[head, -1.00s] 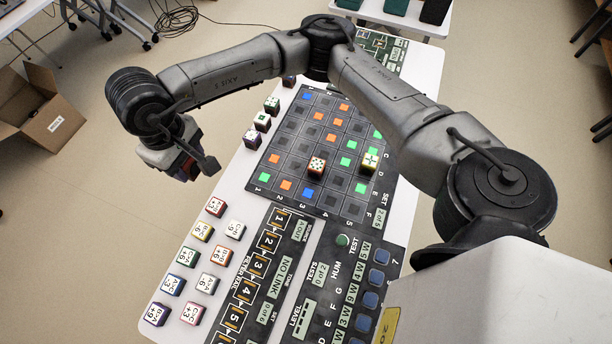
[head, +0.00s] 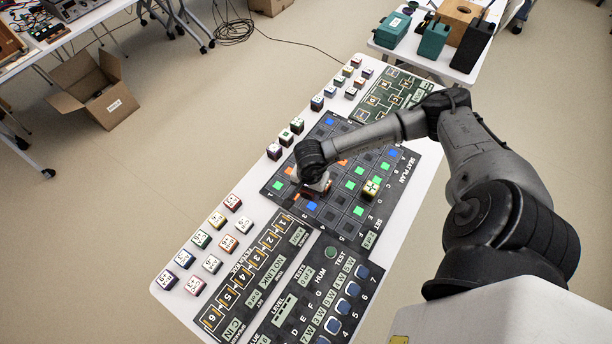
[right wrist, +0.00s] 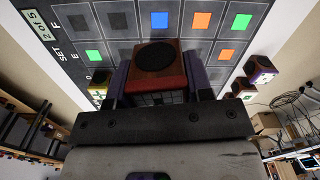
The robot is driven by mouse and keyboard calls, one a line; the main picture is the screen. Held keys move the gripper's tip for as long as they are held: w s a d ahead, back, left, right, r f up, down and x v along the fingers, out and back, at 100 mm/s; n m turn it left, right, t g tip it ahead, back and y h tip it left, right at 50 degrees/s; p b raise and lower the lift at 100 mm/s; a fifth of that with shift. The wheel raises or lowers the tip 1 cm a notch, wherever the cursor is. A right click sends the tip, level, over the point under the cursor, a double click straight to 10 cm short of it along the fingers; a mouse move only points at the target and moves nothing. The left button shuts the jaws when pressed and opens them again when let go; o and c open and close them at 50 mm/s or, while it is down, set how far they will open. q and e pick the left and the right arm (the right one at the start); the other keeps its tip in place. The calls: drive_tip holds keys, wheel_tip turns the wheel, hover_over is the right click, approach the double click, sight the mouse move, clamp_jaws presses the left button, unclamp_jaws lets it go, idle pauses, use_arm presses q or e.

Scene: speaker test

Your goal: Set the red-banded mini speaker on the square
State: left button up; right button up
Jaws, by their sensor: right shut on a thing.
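My right gripper (right wrist: 157,75) is shut on a red-edged mini speaker (right wrist: 158,60) with a round dark grille. In the right wrist view the speaker sits between the two fingers with the seat plan grid (right wrist: 118,22) behind it. In the head view my right gripper (head: 312,190) is over the left part of the grid (head: 335,205), and my wrist hides most of the speaker. I cannot tell whether the speaker touches the grid. The grid has dark squares with some blue, orange and green ones. My left gripper is not in view.
A yellow-edged speaker (head: 371,187) stands on the grid to the right of my gripper. Dark-sided speakers (head: 274,151) line the table's left edge. Several labelled cubes (head: 217,219) stand at the front left. A panel (head: 325,300) with blue buttons lies in front.

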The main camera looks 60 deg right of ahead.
drive_tip(key=s+d+m+p, duration=0.1)
drive_tip(key=s+d+m, duration=0.1)
drive_tip(key=s+d, duration=0.1)
drive_tip(key=w+d+f, duration=0.2)
drive_tip(key=w, duration=0.1)
drive_tip(key=w+d+f, duration=0.2)
drive_tip(key=w+f, duration=0.1)
drive_tip(key=w+d+f+b, duration=0.1)
drive_tip(key=w+d+f, duration=0.1)
drive_tip(key=w, duration=0.1)
drive_tip(key=shift+w+d+f, duration=0.15)
drive_tip(key=shift+f, duration=0.1)
wheel_tip(320, 180, down, 4)
drive_tip(key=shift+r, duration=0.25)
drive_tip(key=shift+f, duration=0.3)
